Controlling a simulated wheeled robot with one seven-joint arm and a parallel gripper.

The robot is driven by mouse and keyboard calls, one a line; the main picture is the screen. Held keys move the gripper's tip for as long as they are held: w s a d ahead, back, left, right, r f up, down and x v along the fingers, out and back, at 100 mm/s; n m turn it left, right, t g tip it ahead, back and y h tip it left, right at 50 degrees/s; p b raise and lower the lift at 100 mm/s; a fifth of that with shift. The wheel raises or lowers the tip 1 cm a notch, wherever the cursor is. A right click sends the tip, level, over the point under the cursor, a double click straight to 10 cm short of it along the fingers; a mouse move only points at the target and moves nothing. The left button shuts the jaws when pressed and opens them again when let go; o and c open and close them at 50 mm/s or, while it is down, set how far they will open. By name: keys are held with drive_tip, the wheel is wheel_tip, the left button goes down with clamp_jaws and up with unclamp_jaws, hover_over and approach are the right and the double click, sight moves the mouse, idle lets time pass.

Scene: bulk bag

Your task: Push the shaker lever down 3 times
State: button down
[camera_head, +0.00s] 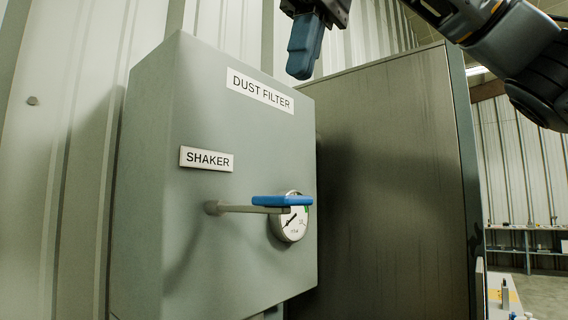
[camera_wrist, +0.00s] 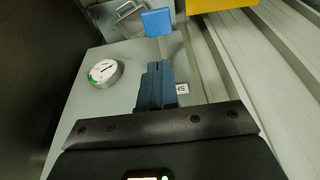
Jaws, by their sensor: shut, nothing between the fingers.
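The shaker lever is a grey rod (camera_head: 240,208) with a flat blue handle (camera_head: 282,201), on the front of the grey dust filter box in the head view. It stands about level, pointing right from its pivot below the SHAKER label (camera_head: 207,159). My gripper (camera_head: 300,74) is shut and empty, above the box and well above the handle, not touching it. The blue-grey fingers (camera_wrist: 155,88) point up the wrist view and partly cover the label (camera_wrist: 182,88). A blue block (camera_wrist: 156,22) lies beyond them; I cannot tell if it is the lever handle.
A round gauge (camera_head: 290,218) sits on the box behind the handle; it also shows in the wrist view (camera_wrist: 104,71). A large dark cabinet (camera_head: 395,180) stands right of the box. A corrugated wall (camera_head: 60,130) is on the left. The space before the box looks clear.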

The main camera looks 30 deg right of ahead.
drive_tip(key=shift+f, duration=0.15)
drive_tip(key=p, duration=0.1)
approach(246, 207)
drive_tip(key=s+f, duration=0.1)
drive_tip(key=s+d+f, duration=0.1)
drive_tip(key=s+f, duration=0.1)
drive_tip(key=shift+d, duration=0.3)
drive_tip(key=shift+x, duration=0.9)
drive_tip(key=shift+s, duration=0.15)
